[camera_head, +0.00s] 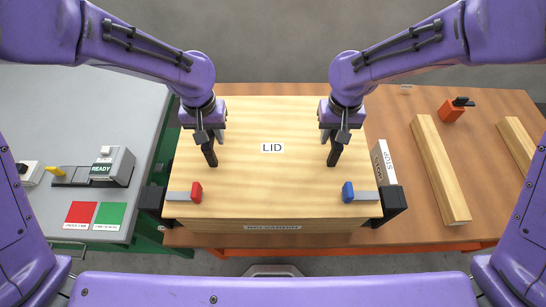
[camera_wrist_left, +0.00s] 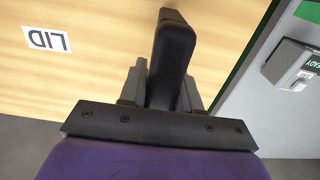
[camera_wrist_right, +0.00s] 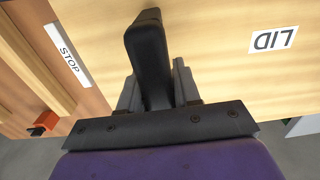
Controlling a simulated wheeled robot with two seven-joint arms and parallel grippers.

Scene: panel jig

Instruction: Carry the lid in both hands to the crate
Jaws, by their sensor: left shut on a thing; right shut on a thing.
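The lid (camera_head: 272,180), a broad pale wooden panel with a "LID" label, lies level in the middle of the head view. It also fills much of the left wrist view (camera_wrist_left: 85,75) and right wrist view (camera_wrist_right: 215,80). My left gripper (camera_head: 208,142) is shut on a black upright grip on the lid's left part. My right gripper (camera_head: 336,144) is shut on a similar grip on its right part. A wooden front face (camera_head: 215,226) shows below the lid's near edge, perhaps the crate; I cannot tell whether the lid touches it.
A red-tipped clamp (camera_head: 196,192) and a blue-tipped clamp (camera_head: 348,192) reach over the near corners. A "STOP" block (camera_head: 383,162) and wooden beams (camera_head: 440,170) are on the right. A grey bench with a "READY" box (camera_head: 112,167) is on the left.

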